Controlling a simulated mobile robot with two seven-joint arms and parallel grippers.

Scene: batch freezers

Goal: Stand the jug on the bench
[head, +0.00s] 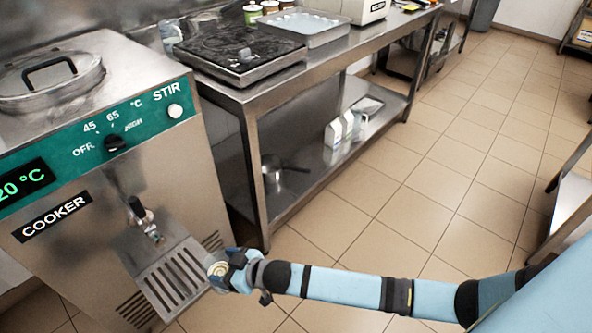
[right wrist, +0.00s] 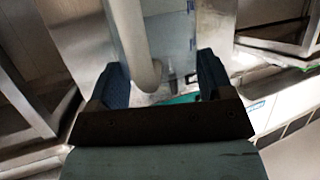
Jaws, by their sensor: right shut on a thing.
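The jug (head: 217,268) is in my right gripper (head: 236,271) in the head view, seen small and from above, with something cream-coloured in its round opening. It is just right of the cooker's drip grate, in front of the cooker. In the right wrist view, my right gripper (right wrist: 162,78) has its two blue fingers on either side of the pale curved handle (right wrist: 148,75) of the jug; the bluish jug body shows behind it. The steel bench (head: 370,37) runs from behind the cooker towards the back. My left gripper is not in view.
The cooker (head: 150,170) stands at the left, with its tap (head: 140,212) over a grate (head: 172,280). The bench carries a black-topped appliance (head: 238,48) and a metal tray (head: 310,28). Its lower shelf holds a pan (head: 280,172) and cartons (head: 335,132). Tiled floor lies open at right.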

